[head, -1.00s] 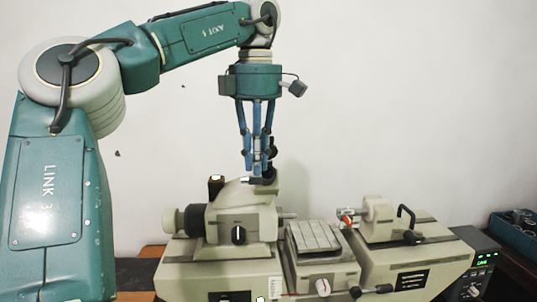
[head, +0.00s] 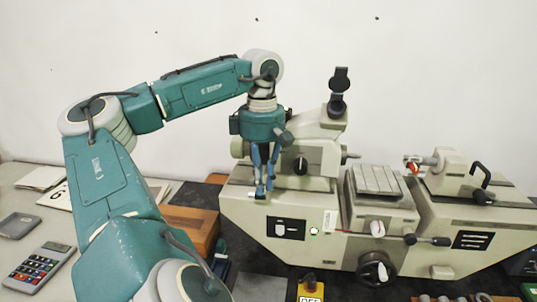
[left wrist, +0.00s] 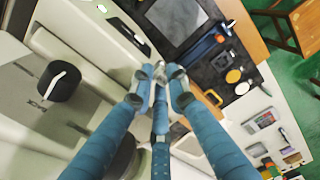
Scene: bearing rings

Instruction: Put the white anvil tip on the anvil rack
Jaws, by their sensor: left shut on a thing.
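My left gripper (head: 262,190) is shut on a small pale piece that looks like the white anvil tip (head: 258,195). It hangs fingers down in front of the left part of the measuring machine (head: 400,225). In the left wrist view the fingertips (left wrist: 158,75) close around the small whitish tip (left wrist: 159,68), mostly hidden by the blue fingers. I cannot pick out the anvil rack for certain in either view. My right gripper is in neither view.
A wooden box (head: 190,225) stands left of the machine. A calculator (head: 40,267) lies at the far left. In the left wrist view, a dark mat (left wrist: 212,65) carries small tools and round pieces, beside a grey square plate (left wrist: 176,18).

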